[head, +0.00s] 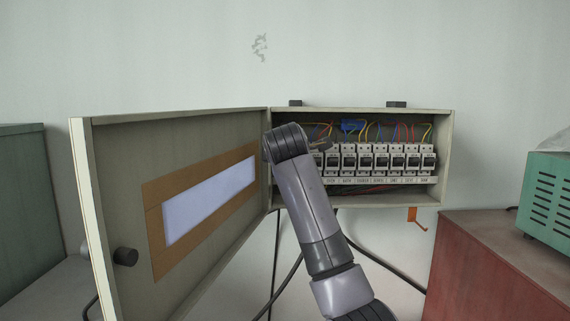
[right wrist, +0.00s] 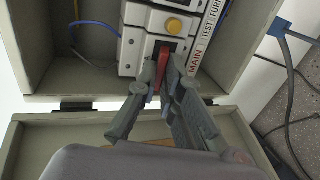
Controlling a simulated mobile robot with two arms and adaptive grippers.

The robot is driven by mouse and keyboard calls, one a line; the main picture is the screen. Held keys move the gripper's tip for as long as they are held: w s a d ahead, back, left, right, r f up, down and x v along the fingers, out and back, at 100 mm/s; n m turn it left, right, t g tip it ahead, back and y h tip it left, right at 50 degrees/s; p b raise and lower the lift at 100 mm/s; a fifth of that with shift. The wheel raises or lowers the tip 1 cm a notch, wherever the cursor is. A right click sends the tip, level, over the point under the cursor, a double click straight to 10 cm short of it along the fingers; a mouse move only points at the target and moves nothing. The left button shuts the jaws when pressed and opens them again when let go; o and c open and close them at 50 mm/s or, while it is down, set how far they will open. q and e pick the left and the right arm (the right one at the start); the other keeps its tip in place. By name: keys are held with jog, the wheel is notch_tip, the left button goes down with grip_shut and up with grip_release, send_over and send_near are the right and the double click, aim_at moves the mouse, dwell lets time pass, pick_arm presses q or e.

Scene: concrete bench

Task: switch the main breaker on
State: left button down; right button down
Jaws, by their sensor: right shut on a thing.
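The breaker box (head: 447,150) is mounted on the wall with a row of white breakers (head: 397,160) inside. The main breaker (right wrist: 150,22) shows in the right wrist view, with a yellow round button (right wrist: 174,26), a red lever (right wrist: 164,54) and a "MAIN" label (right wrist: 196,62) beside it. My right gripper (right wrist: 168,66) is shut on the red lever, its fingertips on either side of it. Whether the lever is on or off cannot be told. In the head view my right arm covers the left end of the row. My left gripper is not in view.
The box door (head: 200,140) stands open to the left, with a black knob (head: 125,256). Loose wires run above the breakers and black cables hang below the box. An orange bracket (head: 416,218), a red cabinet (head: 495,265) and a green vented unit (head: 548,195) are at right.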

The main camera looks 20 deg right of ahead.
jog(key=shift+g, duration=0.3)
jog(key=shift+r, duration=0.1)
jog(key=c, duration=1.7)
grip_release()
jog(key=shift+w, duration=0.1)
jog(key=v, duration=1.2)
